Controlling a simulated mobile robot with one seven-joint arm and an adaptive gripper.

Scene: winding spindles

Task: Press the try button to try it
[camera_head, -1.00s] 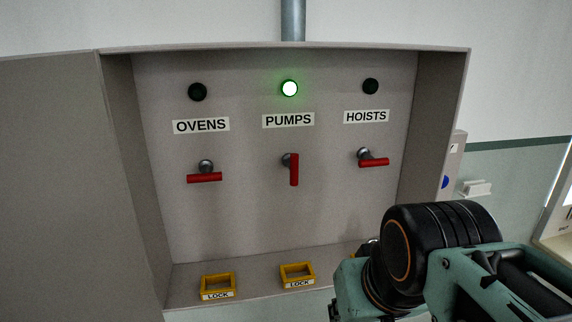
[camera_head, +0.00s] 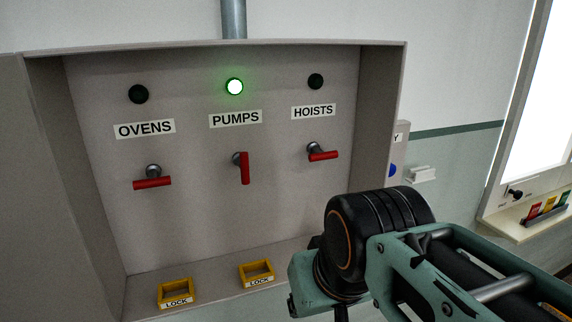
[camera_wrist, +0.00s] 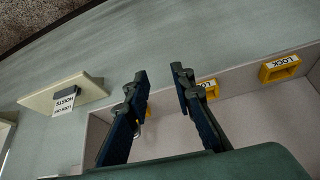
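A blue button (camera_head: 392,170) shows at the side of a small grey box (camera_head: 402,136) just right of the open cabinet. A label ending in "Y" is on that box; its left part is hidden by the cabinet's edge. My arm covers the lower right of the head view, and my gripper's fingers are not visible there. In the wrist view my gripper (camera_wrist: 160,75) is open and empty, its two dark fingers apart. The blue button does not show in the wrist view, so I see no contact with it.
The cabinet (camera_head: 382,110) holds three red-handled switches; the PUMPS lamp (camera_head: 234,87) is lit green. Yellow lock frames (camera_head: 175,294) sit on its bottom ledge. A sill (camera_head: 530,224) with coloured tags is at right.

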